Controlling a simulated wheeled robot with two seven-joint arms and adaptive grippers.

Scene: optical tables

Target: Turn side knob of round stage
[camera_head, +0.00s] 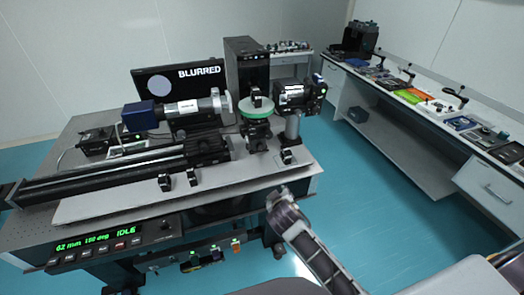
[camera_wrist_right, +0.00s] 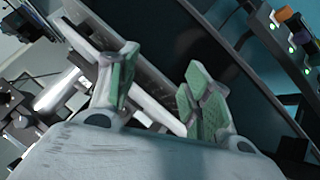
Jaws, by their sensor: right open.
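The round stage (camera_head: 257,108) has a green ring on top and a black body below. It stands near the right end of the optical table, between the white-and-blue camera tube and a black post-mounted unit. Its side knob is too small to tell apart in the head view. My right gripper (camera_head: 278,193) is in front of the table's near right edge, below and apart from the stage. In the right wrist view my right gripper (camera_wrist_right: 160,78) shows two spread fingers with green pads and nothing between them. My left gripper is not in view.
A monitor (camera_head: 180,80) reads BLURRED. The front panel (camera_head: 110,243) reads 62 mm, 182 deg, IDLE. A long black rail (camera_head: 100,178) lies along the table front. The post-mounted unit (camera_head: 298,97) stands close right of the stage. Blue floor (camera_head: 370,200) is clear right of the table.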

